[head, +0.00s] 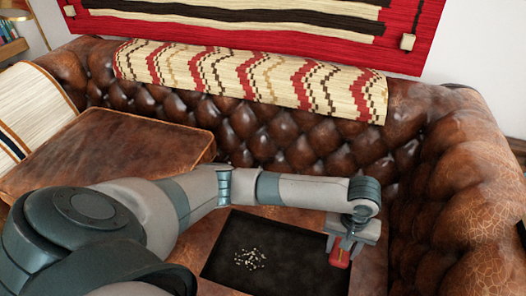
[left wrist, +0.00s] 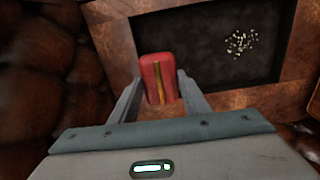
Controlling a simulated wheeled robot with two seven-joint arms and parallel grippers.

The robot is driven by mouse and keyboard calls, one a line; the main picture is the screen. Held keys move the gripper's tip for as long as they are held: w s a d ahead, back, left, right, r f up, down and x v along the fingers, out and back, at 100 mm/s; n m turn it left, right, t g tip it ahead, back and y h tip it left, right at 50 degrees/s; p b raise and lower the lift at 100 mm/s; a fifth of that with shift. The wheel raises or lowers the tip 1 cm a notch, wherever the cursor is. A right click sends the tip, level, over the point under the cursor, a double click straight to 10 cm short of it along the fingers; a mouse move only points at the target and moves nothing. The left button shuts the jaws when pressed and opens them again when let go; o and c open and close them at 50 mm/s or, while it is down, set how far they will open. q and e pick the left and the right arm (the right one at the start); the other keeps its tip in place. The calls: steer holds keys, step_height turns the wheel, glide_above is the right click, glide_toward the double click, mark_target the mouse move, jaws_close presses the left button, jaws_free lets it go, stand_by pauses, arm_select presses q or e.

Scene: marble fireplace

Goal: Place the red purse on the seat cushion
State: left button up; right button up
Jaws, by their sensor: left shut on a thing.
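The red purse (head: 340,258) is small, with a gold strip down its middle that shows in the left wrist view (left wrist: 153,72). My left gripper (head: 343,246) is shut on it, with one finger on each side, pointing down at the right end of the sofa seat. I cannot tell whether the purse touches the seat below. A thick brown leather seat cushion (head: 110,150) lies at the left of the sofa, apart from the purse. My left arm covers part of the seat. My right gripper is not in view.
A dark rectangular panel (head: 300,262) with small pale bits lies in the seat area beside the purse. The tufted sofa back (head: 250,135) and right armrest (head: 470,190) border the seat. A patterned throw (head: 250,75) covers the back's top; a striped pillow (head: 35,105) leans at left.

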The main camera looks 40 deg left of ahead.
arm_select(q)
steer(key=w+a+r+m, duration=0.2)
steer(key=a+r, duration=0.2)
steer(key=r, duration=0.7)
steer(key=w+a+r+m, duration=0.2)
steer(key=a+r, duration=0.3)
steer(key=r, duration=0.6)
steer(key=shift+w+r, duration=0.15)
steer(key=shift+r, duration=0.15)
steer(key=shift+a, duration=0.1)
